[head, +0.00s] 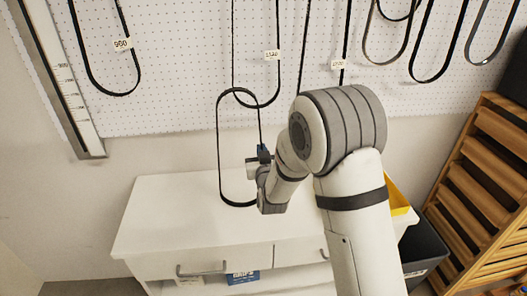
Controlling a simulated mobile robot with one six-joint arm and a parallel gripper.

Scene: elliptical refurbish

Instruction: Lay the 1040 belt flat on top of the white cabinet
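A black looped belt (218,150) stands upright in front of the pegboard, its long sides close to vertical. My gripper (262,153) is at the belt's right strand and appears shut on it, though the fingers are small and partly hidden by the arm. No number tag shows on this belt, so I cannot read whether it is the 1040. The belt's lower end hangs in front of the white cabinet's top (160,215); I cannot tell whether it touches.
A white pegboard (180,60) holds several hanging belts, including tagged ones such as the 960 belt (86,60). A ruler (62,75) is at the left. A yellow bin (397,197), a dark bin (424,250) and a wooden slatted rack (480,190) stand at the right.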

